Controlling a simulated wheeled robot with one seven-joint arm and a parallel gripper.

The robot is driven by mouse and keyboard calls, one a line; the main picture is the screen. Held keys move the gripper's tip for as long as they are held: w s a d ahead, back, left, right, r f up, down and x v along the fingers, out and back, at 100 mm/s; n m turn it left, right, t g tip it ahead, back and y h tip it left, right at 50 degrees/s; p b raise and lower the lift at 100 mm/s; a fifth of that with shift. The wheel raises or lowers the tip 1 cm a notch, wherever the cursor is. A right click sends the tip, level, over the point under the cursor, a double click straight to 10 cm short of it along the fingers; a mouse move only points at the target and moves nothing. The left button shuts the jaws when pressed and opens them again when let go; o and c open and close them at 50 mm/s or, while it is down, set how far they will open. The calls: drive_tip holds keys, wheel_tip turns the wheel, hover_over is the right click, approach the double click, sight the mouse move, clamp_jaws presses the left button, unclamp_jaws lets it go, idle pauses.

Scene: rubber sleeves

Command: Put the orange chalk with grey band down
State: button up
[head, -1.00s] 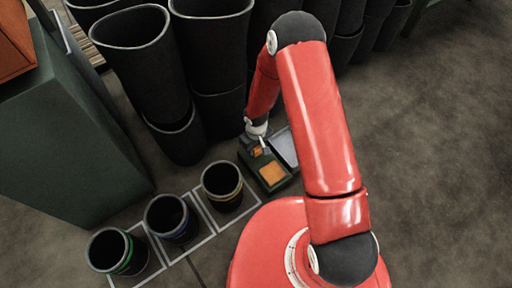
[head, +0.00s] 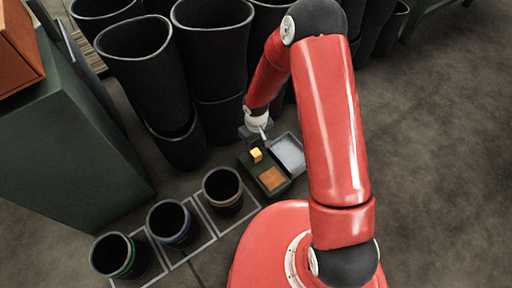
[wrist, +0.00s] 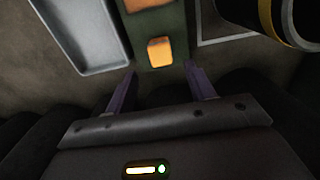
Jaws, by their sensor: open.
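The orange chalk (head: 256,155) sits on the dark green block (head: 259,183), near its back end. In the wrist view the chalk (wrist: 160,52) stands just beyond my fingertips, clear of both fingers. In the head view my gripper (head: 260,139) is behind the chalk, partly hidden by my wrist.
An orange square patch (head: 271,179) lies on the block in front of the chalk. A grey tray (head: 290,153) is to the right. Banded black sleeves (head: 222,190) stand on outlined squares at left. Tall black sleeves (head: 145,80) crowd the back. Floor at right is clear.

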drive_tip(key=shift+r, duration=1.85)
wheel_tip(320, 180, up, 12)
drive_tip(key=r+m+t, duration=0.1)
hover_over(256, 153)
drive_tip(key=d, duration=0.5)
drive_tip(key=s+d+r+m+t+h, duration=0.1)
drive_tip(key=s+d+r+m, duration=0.15)
drive_tip(key=r, duration=0.55)
drive_tip(key=s+d+r+m+t, duration=0.1)
drive_tip(key=s+d+r, duration=0.2)
drive_tip(key=s+r, duration=0.4)
drive_tip(key=s+d+r+m+t+y, duration=0.1)
drive_tip(key=s+d+r+m+t, duration=0.1)
drive_tip(key=s+r, duration=0.5)
drive_tip(key=s+d, duration=0.1)
drive_tip(key=s, duration=0.2)
drive_tip(key=shift+s+r+t, duration=0.25)
drive_tip(key=shift+r+t, duration=0.05)
drive_tip(key=shift+r, duration=0.05)
drive_tip(key=shift+d, duration=0.1)
wheel_tip(256, 153, up, 9)
drive_tip(key=p, duration=0.9)
drive_tip(key=shift+p, duration=0.35)
